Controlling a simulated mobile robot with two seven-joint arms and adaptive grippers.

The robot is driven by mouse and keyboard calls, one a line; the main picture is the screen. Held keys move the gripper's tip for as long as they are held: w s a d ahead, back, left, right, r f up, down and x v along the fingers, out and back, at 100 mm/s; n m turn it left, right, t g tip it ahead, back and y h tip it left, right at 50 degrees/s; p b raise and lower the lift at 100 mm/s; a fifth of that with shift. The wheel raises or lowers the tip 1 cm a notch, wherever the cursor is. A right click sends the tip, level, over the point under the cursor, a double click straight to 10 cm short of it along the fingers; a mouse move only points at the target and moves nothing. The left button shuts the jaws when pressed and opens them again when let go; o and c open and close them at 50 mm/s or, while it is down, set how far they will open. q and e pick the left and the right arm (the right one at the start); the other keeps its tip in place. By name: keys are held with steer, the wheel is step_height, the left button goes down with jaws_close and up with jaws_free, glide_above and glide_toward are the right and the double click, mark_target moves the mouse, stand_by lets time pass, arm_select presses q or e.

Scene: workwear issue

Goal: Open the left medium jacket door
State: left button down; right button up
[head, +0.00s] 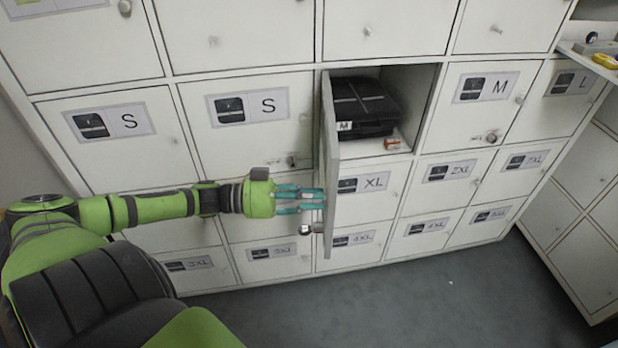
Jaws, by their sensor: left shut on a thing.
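The left medium jacket door (331,150) stands swung out from its locker, seen nearly edge-on, hinged on its left side. Its label is not visible from here. My left gripper (313,200) is at the door's outer face, its teal fingers shut on the door's knob, which they hide. My right gripper is not in view.
The right M door (487,110) is shut, as are the S doors (255,125) on the left and the XL door (372,195) below. Grey floor (400,300) is clear in front. A shelf with small items (598,48) is at the upper right.

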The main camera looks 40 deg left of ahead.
arm_select(q)
steer(key=shift+s+d+f, duration=0.1)
steer(key=shift+f, duration=0.1)
steer(key=c, duration=1.1)
jaws_free()
steer(key=shift+r, duration=0.1)
steer(key=v, duration=1.2)
